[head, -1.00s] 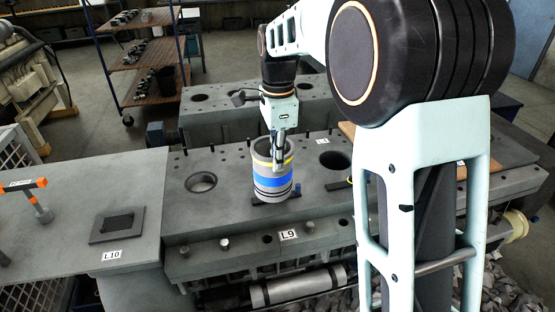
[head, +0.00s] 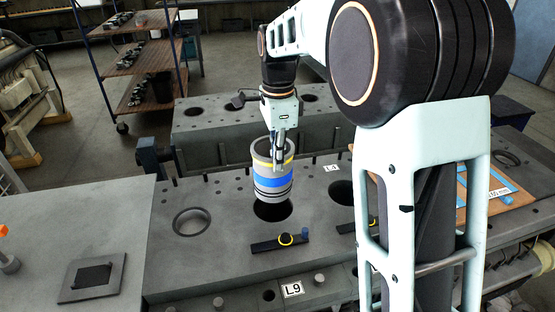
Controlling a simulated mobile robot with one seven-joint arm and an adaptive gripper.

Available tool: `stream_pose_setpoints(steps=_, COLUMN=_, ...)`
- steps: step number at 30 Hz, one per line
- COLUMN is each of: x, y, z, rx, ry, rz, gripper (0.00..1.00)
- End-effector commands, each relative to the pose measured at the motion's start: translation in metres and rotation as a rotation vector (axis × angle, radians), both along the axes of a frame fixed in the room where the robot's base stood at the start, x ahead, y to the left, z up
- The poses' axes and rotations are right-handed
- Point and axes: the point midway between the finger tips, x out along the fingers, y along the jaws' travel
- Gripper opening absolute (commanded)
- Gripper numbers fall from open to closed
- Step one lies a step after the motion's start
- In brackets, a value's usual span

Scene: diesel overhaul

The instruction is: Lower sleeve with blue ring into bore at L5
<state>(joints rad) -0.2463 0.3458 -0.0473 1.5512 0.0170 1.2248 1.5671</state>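The sleeve (head: 272,183) is a grey cylinder with a wide blue ring, a yellow band near its top and dark rings near its bottom. It hangs upright from my gripper (head: 278,163), whose fingers appear shut on its upper wall. A dark round bore (head: 272,211) in the grey engine block (head: 225,250) shows directly below the sleeve. The sleeve's lower end covers the bore's far part in the head view; the exact gap and centring cannot be told. No L5 label is readable.
Label L9 (head: 292,289) is on the block's front. A second block (head: 215,123) stands behind. My arm hides the right side.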

Motion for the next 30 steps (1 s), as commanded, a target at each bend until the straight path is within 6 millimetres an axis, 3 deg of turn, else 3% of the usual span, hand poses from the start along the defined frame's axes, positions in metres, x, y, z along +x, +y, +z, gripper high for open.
stream_pose_setpoints(steps=5, x=0.001, y=0.0, z=-0.006, rx=0.001, ry=-0.006, rz=0.0, gripper=0.0)
stream_pose_setpoints(steps=21, x=0.001, y=0.0, z=-0.052, rx=0.001, ry=-0.006, rz=0.0, gripper=0.0)
stream_pose_setpoints(steps=30, x=0.001, y=0.0, z=-0.055, rx=0.001, ry=-0.007, rz=0.0, gripper=0.0)
